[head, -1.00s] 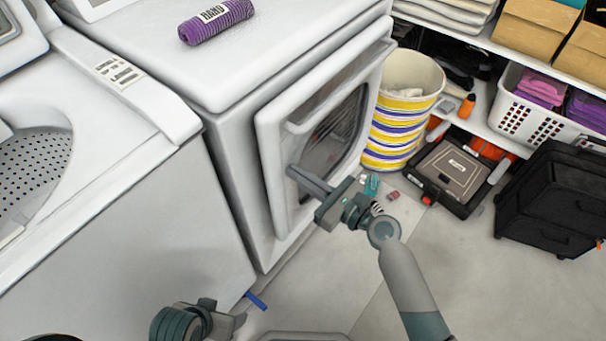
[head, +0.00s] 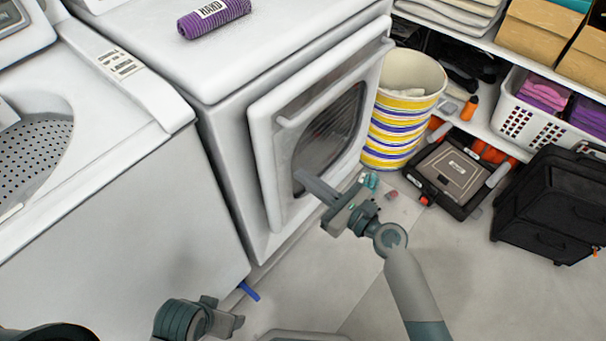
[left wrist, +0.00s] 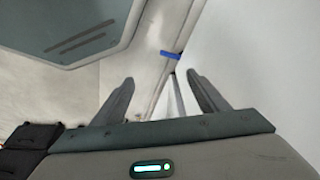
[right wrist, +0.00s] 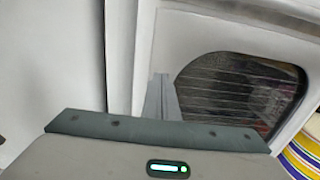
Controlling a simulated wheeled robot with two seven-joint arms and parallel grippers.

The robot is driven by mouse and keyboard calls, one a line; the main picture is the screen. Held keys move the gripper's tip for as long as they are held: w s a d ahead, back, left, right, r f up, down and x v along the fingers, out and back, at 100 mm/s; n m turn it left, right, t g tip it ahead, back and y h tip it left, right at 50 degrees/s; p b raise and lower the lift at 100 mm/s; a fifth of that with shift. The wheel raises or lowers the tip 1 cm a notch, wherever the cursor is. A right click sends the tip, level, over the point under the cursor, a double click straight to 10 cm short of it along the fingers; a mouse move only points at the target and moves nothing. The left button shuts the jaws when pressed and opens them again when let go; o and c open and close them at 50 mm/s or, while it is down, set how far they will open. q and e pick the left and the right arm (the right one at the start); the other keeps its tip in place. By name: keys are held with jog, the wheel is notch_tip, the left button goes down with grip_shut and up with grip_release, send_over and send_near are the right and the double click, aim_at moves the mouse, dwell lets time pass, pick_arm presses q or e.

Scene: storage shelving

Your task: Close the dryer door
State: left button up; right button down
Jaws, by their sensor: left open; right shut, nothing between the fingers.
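The dryer (head: 225,130) is white, and its front door (head: 262,140) has a dark window and a handle bar along the top. The door lies close to the dryer's front with its left edge standing proud; I cannot tell whether it is fully shut. The door also shows in the right wrist view (right wrist: 175,35). My right gripper (head: 300,177) is shut and empty, its fingertips before the door's lower left part beside the window; contact is unclear. My left gripper (head: 226,312) is open and empty, low in front of the machines; its fingers also show in the left wrist view (left wrist: 160,80).
A top-loading washer (head: 130,190) stands to the left of the dryer. A striped bucket (head: 405,125), a black case (head: 455,172) and a black suitcase (head: 555,205) stand on the right. A purple roll (head: 214,18) lies on the dryer. Floor in front is partly clear.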

pick_arm(q)
jog(key=shift+w+d+r+t+b, duration=0.1)
jog(key=shift+w+d+t+b, duration=0.3)
jog(key=shift+w+d, duration=0.15)
pick_arm(e)
jog(key=v, duration=0.9)
pick_arm(q)
jog(key=shift+s+a+f, duration=0.1)
jog(key=shift+a+f, duration=0.05)
jog(key=shift+f, duration=0.05)
pick_arm(e)
jog(key=shift+w+d+f, duration=0.1)
jog(key=shift+f, duration=0.05)
